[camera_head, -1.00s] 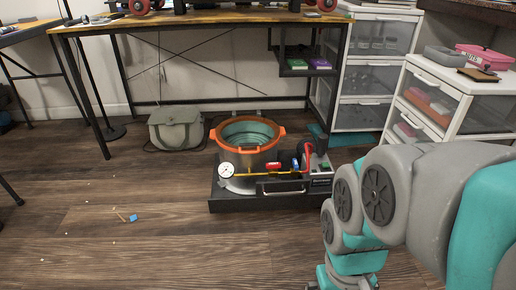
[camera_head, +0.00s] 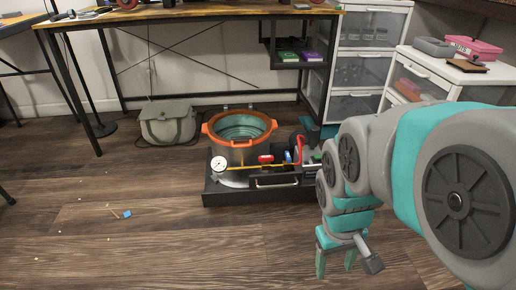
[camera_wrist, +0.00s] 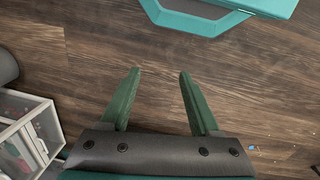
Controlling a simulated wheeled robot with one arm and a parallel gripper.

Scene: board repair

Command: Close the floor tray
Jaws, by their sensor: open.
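The floor tray (camera_head: 222,197) is a low black tray on the wood floor, in the middle of the head view, in front of and partly below the desk. A silver handle (camera_head: 276,185) runs along its front. An orange-rimmed pot (camera_head: 238,153), a round gauge (camera_head: 219,164) and red and blue tools (camera_head: 282,158) sit in it. My arm hides part of the tray's right end. My gripper (camera_head: 336,268) is open, pointing down over the floor to the right and nearer than the tray. In the wrist view my gripper (camera_wrist: 160,75) is empty, with bare floor between its fingers.
A wooden-topped desk (camera_head: 190,16) with black legs stands behind. A grey-green bag (camera_head: 168,124) lies left of the tray. White drawer units (camera_head: 443,69) stand at the right. Small scraps, one blue (camera_head: 127,214), lie on the otherwise clear floor at the left front.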

